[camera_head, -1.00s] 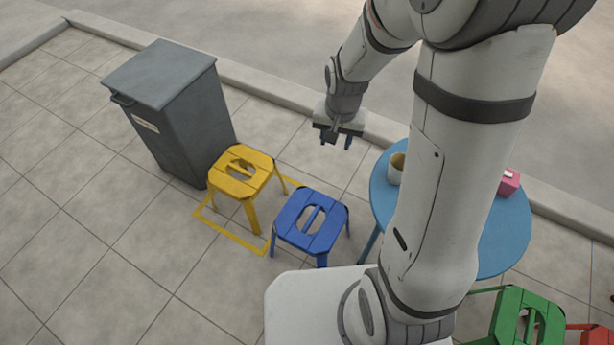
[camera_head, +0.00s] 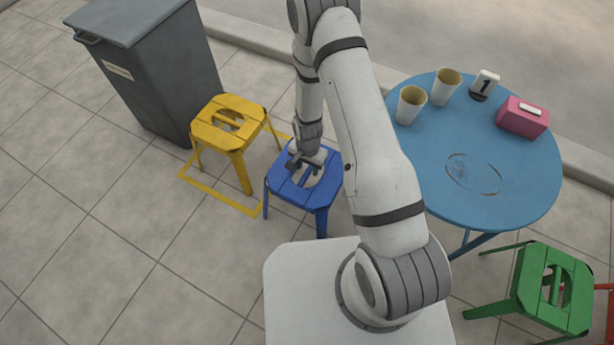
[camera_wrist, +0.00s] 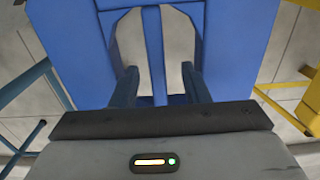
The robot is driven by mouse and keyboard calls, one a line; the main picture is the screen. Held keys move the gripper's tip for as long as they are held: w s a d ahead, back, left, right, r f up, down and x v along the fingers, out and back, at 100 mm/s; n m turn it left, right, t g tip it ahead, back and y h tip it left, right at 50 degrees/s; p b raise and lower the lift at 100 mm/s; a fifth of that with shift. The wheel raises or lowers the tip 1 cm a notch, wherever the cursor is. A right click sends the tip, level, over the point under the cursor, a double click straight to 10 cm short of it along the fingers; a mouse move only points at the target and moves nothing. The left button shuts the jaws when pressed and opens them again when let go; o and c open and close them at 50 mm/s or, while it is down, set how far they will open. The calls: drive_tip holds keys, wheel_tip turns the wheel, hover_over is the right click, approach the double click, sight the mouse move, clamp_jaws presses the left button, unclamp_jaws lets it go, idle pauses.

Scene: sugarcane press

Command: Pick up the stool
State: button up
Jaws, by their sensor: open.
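The blue stool (camera_head: 322,192) stands upright on the tiles, left of the round table. Its seat has an oval opening split by a central bar, and the bar shows in the wrist view (camera_wrist: 153,50). My gripper (camera_head: 300,167) is over the middle of this seat. In the wrist view my gripper (camera_wrist: 160,74) is open, with its two fingers apart on either side of the central bar. I cannot tell how deep the fingertips reach into the opening. A yellow stool (camera_head: 222,136) stands just left of the blue one. A green stool (camera_head: 570,290) stands at the lower right.
A grey bin (camera_head: 150,75) stands behind the yellow stool. A yellow outline (camera_head: 215,197) marks the floor. A blue table (camera_head: 500,195) carries cups (camera_head: 411,105), a number sign (camera_head: 484,85) and a pink box (camera_head: 523,118). Part of a red stool (camera_head: 604,305) shows. The left floor is clear.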

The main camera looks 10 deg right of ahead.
wheel_tip(320, 180, down, 6)
drive_tip(key=b, duration=0.2)
drive_tip(key=shift+s+r+b, duration=0.15)
drive_tip(key=shift+r+b, duration=0.05)
drive_tip(key=shift+b, duration=0.15)
drive_tip(key=shift+r, duration=0.1)
clamp_jaws()
